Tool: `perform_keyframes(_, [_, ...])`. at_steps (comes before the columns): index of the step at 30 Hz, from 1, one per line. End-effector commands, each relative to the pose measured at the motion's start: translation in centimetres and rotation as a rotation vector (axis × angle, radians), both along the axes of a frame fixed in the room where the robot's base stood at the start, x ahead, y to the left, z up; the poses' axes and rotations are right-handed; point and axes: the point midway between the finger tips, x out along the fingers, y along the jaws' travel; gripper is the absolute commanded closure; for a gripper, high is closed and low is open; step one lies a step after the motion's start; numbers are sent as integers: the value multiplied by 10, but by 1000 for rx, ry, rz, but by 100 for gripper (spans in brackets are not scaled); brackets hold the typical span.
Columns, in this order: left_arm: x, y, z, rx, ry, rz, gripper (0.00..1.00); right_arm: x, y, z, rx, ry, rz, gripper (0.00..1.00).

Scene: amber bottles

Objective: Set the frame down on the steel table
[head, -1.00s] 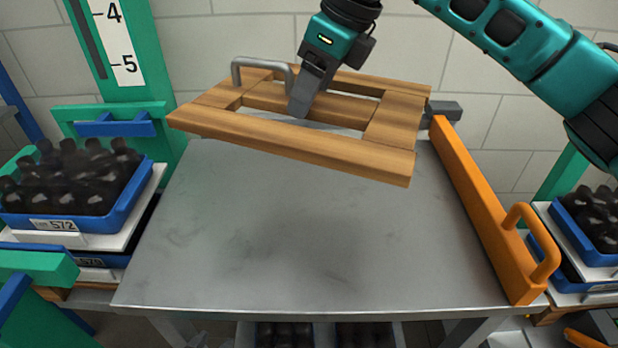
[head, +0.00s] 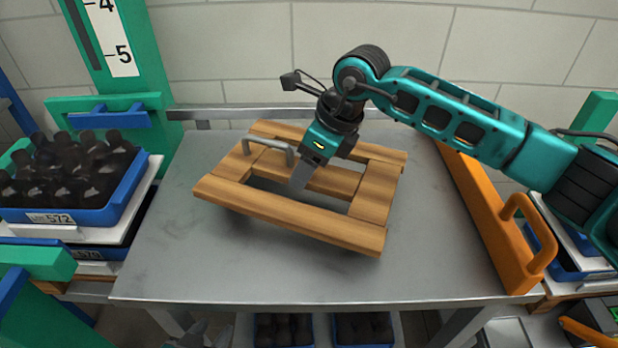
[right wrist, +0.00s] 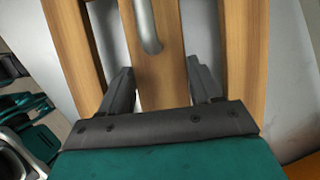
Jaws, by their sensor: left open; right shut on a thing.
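The wooden frame (head: 290,217), a rectangle of planks with a middle bar and a grey handle (head: 268,144), is over the middle of the steel table (head: 200,265). My right gripper (head: 298,183) is shut on the frame's middle bar, which also shows between its fingers in the right wrist view (right wrist: 162,85). The frame looks close above the tabletop with a shadow beneath it; whether any edge touches is unclear. My left gripper (head: 202,334) shows only in part at the bottom edge of the head view, below the table's front, open and apart from the frame.
An orange bar with a handle (head: 490,222) lies along the table's right edge. A blue crate of dark bottles (head: 120,200) stands at the left. More crates are under and right of the table. The tabletop in front of the frame is bare.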

Motion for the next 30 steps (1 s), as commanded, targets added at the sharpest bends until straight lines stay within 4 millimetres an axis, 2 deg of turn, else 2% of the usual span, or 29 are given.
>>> perform_keyframes(8, [0, 0, 1, 0, -1, 0, 57, 0, 1, -36, 2, 1, 1, 87])
perform_keyframes(20, [1, 0, -3, -1, -3, 0, 57, 0, 1, -43, 2, -1, 1, 87])
perform_keyframes(21, [1, 0, -1, -1, -3, 0, 57, -1, 0, -43, -1, 2, 0, 33])
perform_keyframes(28, [2, 0, -1, 0, -6, 0, 57, 0, 0, -43, -1, 2, 0, 11])
perform_keyframes(30, [3, 0, 0, 0, -6, 0, 57, 0, 0, -43, -1, 2, 0, 11])
